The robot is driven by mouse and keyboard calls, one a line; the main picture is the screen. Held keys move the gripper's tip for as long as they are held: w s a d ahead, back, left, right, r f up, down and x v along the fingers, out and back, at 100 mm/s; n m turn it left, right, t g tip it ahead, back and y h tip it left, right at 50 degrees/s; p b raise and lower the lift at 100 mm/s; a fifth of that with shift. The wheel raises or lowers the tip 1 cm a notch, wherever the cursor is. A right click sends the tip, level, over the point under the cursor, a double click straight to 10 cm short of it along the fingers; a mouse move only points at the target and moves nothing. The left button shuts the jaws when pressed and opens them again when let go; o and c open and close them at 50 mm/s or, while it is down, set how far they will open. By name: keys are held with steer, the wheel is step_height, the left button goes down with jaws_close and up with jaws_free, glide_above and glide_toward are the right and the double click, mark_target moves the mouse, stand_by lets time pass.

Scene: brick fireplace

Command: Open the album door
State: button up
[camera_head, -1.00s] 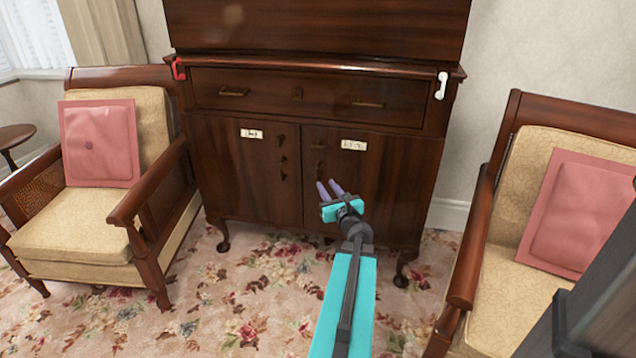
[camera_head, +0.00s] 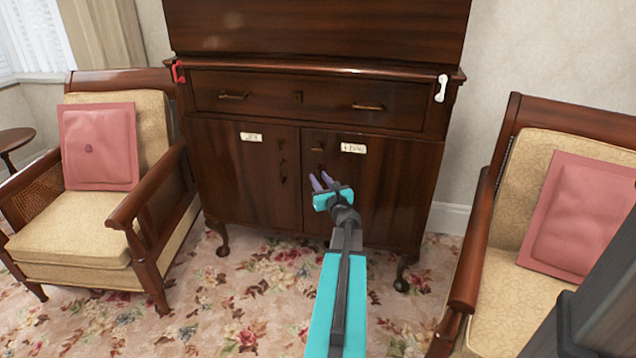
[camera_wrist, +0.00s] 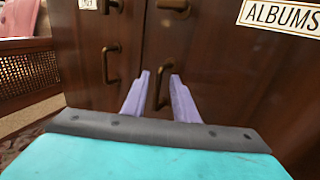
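The album door (camera_head: 380,205) is the right door of the dark wooden cabinet and is closed. Its white label (camera_head: 353,148) reads ALBUMS in the wrist view (camera_wrist: 281,15). My gripper (camera_head: 321,179) is at the left edge of this door. In the wrist view, its two purple fingers (camera_wrist: 160,77) are apart. A vertical bronze pull handle (camera_wrist: 156,99) on the album door appears between them, nearer the left finger. I cannot tell whether the fingers touch it. A bronze knob (camera_wrist: 173,5) is above this handle.
The closed left door (camera_head: 245,180) has its own vertical handle (camera_wrist: 108,65) close left of my gripper. Armchairs flank the cabinet, left (camera_head: 75,222) and right (camera_head: 520,255). A drawer (camera_head: 300,98) is above. Patterned carpet (camera_head: 200,320) lies in front.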

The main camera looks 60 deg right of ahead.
jaws_close()
steer(key=shift+s+d, duration=0.15)
stand_by(1.2)
